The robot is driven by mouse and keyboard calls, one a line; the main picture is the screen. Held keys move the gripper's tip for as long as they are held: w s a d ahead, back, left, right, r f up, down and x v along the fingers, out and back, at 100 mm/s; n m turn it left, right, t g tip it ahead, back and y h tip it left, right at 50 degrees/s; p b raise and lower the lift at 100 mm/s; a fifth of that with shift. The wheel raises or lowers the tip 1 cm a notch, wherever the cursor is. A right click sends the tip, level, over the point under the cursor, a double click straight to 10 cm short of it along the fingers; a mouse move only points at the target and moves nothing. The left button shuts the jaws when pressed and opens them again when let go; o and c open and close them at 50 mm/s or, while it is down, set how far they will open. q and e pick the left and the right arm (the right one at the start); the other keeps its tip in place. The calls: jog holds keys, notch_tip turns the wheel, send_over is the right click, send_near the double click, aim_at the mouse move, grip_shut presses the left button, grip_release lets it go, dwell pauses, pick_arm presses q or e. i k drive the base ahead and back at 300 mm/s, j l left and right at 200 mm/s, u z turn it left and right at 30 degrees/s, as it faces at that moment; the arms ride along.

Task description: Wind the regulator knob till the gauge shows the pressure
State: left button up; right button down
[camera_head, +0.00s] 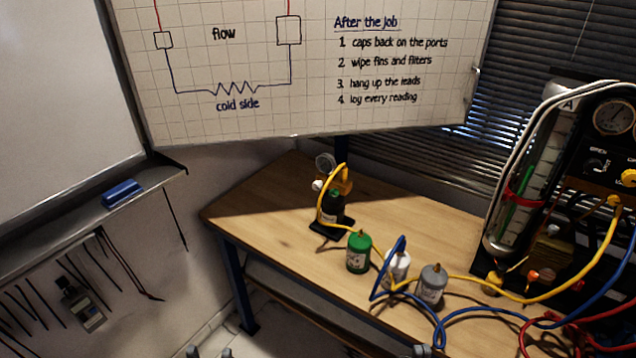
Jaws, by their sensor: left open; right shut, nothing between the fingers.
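A round dial gauge (613,116) with a pale face sits high on the black rig at the right edge. Its reading is too small to tell. Below it is a yellow knob (628,177), partly cut by the frame edge. A second small gauge (325,162) tops a dark bottle unit (332,207) with a yellow hose at the back of the bench. I cannot tell which knob is the regulator's. My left gripper (209,352) shows only its two fingertips, apart, at the bottom edge. My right gripper (422,351) just shows at the bottom edge, shut and empty. Both are far from the gauges.
A green canister (359,252), a white canister (397,268) and a grey canister (432,284) stand on the wooden bench (270,212). Yellow, blue and red hoses cross its right part. A clear tube (520,190) stands on the rig. The bench's left end is clear.

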aim_at(317, 185)
jog(key=i+j+z, duration=0.1)
jog(key=i, duration=0.2)
jog(key=i+j, duration=0.15)
jog(key=i, duration=0.15)
jog(key=i+j, duration=0.1)
jog(key=j, duration=0.2)
jog(key=i+j, duration=0.1)
jog(key=j, duration=0.15)
jog(key=i+j, duration=0.1)
jog(key=j, duration=0.2)
jog(key=u, duration=0.05)
